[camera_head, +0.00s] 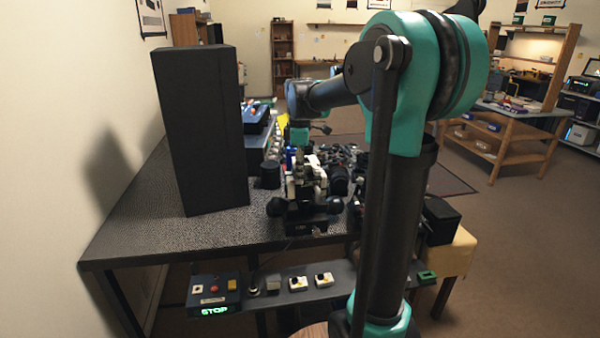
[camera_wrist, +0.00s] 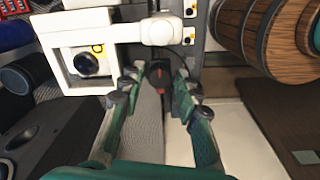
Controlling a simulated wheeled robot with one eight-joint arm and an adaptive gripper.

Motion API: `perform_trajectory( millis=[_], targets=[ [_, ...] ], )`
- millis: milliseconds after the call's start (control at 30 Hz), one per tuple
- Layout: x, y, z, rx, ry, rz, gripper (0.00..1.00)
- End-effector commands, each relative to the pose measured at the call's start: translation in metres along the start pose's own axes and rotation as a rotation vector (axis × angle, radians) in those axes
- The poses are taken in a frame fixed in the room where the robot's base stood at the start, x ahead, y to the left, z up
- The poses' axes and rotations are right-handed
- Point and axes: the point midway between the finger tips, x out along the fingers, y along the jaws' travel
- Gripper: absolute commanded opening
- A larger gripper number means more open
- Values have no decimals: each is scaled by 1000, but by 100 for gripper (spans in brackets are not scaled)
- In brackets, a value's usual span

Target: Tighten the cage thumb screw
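In the wrist view my gripper (camera_wrist: 156,84) is open, with its two teal fingers apart. A small dark knob with a red mark (camera_wrist: 158,74) lies between the fingertips, with a gap visible on each side. I cannot tell for sure whether it is the cage thumb screw. A white cage-like frame (camera_wrist: 110,32) stands just beyond and left of the fingers, with a round black part (camera_wrist: 86,64) in its opening. In the head view the white and black assembly (camera_head: 305,185) stands on the table under my arm's end; the fingers are not clear there.
A tall black box (camera_head: 200,130) stands on the dark table (camera_head: 140,220), left of the assembly. Dark parts (camera_head: 340,178) crowd its right side. A control strip (camera_head: 275,285) runs along the table front.

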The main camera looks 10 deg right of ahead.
Motion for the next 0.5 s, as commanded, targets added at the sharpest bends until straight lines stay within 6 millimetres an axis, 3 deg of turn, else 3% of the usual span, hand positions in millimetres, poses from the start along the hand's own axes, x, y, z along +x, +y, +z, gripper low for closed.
perform_trajectory(
  millis=[67, 333, 500],
  targets=[
    [0, 0, 0, 0, 0, 0, 32],
    [0, 0, 0, 0, 0, 0, 0],
    [0, 0, 0, 3, 0, 0, 0]
  ],
)
